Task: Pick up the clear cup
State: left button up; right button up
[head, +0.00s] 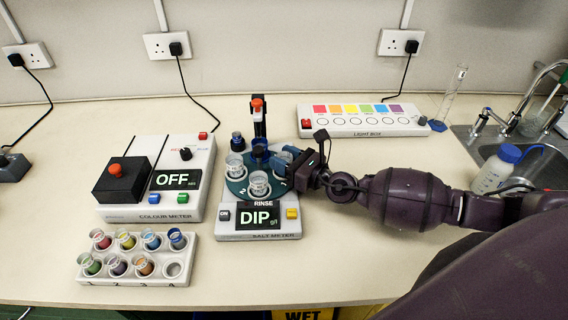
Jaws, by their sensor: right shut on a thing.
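A clear cup (258,183) stands at the front of the round teal plate on the salt meter (260,236). Another clear cup (235,166) stands at the plate's left side. My right gripper (281,163) comes in from the right, low over the plate's right side. It is shut on what looks like a clear cup there, mostly hidden by the fingers. I cannot tell whether that cup is lifted off the plate. My left gripper is not in view.
The salt meter's upright post with a red knob (258,104) stands behind the plate. The colour meter (155,180) and a rack (137,281) of coloured cups are at the left. A light box (361,121) is behind, a wash bottle (495,170) right.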

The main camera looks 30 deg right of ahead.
jog(key=shift+r, duration=0.1)
jog(key=shift+r, duration=0.25)
notch_tip(320, 180, up, 19)
jog(key=p, duration=0.8)
jog(key=shift+r, duration=0.2)
